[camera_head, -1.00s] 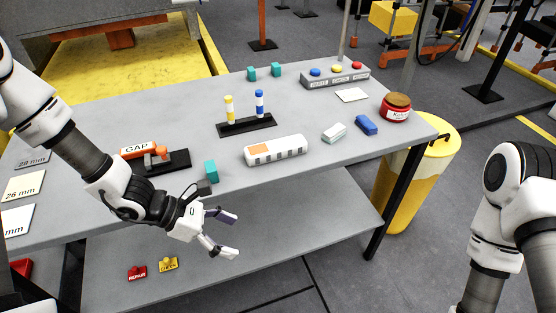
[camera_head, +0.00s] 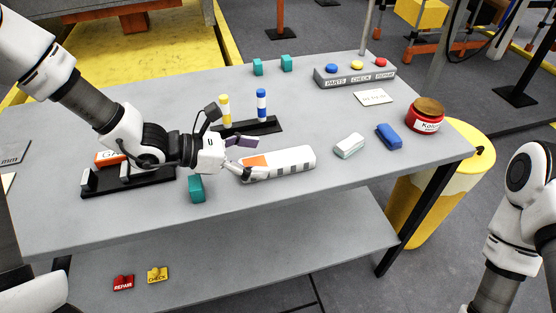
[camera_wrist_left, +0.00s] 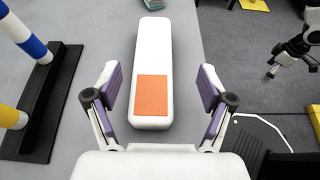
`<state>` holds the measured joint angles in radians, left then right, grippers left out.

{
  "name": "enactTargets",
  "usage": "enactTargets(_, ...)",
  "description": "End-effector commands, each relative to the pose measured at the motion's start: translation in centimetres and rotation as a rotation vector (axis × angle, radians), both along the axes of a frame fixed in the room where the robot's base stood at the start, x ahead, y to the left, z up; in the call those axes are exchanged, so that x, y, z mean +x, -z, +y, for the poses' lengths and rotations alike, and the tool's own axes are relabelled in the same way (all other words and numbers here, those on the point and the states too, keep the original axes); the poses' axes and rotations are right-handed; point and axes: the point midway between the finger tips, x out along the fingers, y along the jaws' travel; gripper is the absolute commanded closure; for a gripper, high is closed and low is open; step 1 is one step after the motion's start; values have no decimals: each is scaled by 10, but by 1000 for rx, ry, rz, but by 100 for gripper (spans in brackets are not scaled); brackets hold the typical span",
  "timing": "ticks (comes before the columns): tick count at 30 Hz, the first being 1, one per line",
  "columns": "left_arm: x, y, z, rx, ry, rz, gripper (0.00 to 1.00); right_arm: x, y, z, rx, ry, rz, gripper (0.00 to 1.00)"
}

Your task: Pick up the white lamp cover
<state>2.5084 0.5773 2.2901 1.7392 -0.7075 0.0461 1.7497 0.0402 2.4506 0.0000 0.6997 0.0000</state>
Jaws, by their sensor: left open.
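The white lamp cover (camera_head: 296,158) is a long white rounded block with an orange square on top near its left end and grey marks along its side. It lies flat on the grey table. In the left wrist view the cover (camera_wrist_left: 153,50) runs lengthwise away from me, between the finger lines. My left gripper (camera_head: 250,158) is open at the cover's left end, its purple-padded fingers spread wider than the cover. In the left wrist view the fingers (camera_wrist_left: 160,88) stand apart on either side, with gaps visible. My right gripper (camera_wrist_left: 272,70) shows small at the upper right there; its jaw state is unclear.
A black stand (camera_head: 262,126) with a yellow-white and a blue-white post is just behind the cover. A teal block (camera_head: 196,188) sits below my left gripper. A white-grey block (camera_head: 350,145), a blue block (camera_head: 389,137) and a red jar (camera_head: 425,119) are to the right.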

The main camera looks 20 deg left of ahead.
Motion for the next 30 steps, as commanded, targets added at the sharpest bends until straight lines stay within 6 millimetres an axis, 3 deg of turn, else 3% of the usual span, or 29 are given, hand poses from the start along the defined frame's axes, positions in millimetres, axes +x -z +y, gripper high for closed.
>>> enactTargets(9,27,21,-30,3,3,1,19,1,0,0,0,0,-1,0)
enactTargets(16,28,21,-31,1,0,1,19,0,0,0,0,0,-1,0)
enactTargets(21,28,21,-31,1,0,1,79,1,0,0,0,0,-1,0)
enactTargets(22,28,21,-31,1,0,1,83,1,0,0,0,0,-1,0)
enactTargets(30,28,21,-31,1,1,1,83,0,0,0,0,0,-1,0)
